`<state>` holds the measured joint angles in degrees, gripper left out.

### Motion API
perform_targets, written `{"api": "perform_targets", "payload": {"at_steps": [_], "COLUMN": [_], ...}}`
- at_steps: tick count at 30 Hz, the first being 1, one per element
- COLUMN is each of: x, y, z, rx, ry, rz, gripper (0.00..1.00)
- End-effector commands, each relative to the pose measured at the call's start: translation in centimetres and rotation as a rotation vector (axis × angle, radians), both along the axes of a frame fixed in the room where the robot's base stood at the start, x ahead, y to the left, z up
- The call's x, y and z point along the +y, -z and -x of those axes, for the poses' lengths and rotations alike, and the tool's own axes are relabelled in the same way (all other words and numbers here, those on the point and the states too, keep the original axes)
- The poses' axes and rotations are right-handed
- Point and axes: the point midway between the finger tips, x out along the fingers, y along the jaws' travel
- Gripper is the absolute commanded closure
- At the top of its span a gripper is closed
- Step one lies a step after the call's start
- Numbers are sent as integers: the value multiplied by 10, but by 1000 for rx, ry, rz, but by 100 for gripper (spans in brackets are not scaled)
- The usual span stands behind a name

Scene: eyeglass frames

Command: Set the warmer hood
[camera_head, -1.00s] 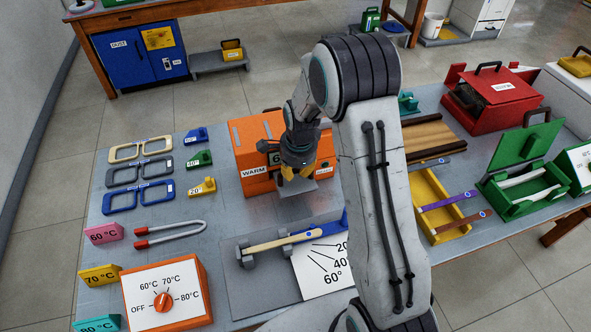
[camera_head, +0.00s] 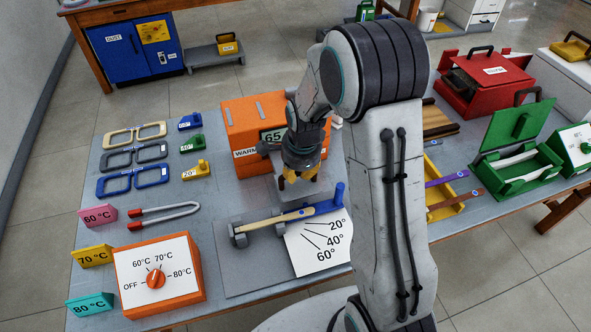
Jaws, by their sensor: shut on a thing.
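The orange warmer (camera_head: 247,118) stands at the back middle of the table. My gripper and arm cover the right part of the warmer, so the grip point and how the hood meets the body are hidden.
A bending jig with a temple and a blue lever (camera_head: 338,202) lies in front of my gripper, beside a white angle card (camera_head: 322,250). An orange dial box (camera_head: 157,275) is at front left. Glasses frames (camera_head: 135,157) lie at left. Green (camera_head: 520,165) and red boxes (camera_head: 485,85) stand at right.

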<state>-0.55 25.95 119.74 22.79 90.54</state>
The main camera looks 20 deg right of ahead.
Motion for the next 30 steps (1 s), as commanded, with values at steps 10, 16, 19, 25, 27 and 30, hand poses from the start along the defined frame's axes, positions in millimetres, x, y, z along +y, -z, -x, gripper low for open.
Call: {"api": "perform_targets", "payload": {"at_steps": [10,16,19,25,27,30], "x": [0,0,0,0,0,0], "y": [5,3,2,1,0,-4], "z": [5,3,3,2,2,2], "rx": [18,11,9,6,5,4], "ry": [0,0,0,0,0,0], "rz": [0,0,0,0,0,0], "gripper": [78,60,51,50,50,50]}}
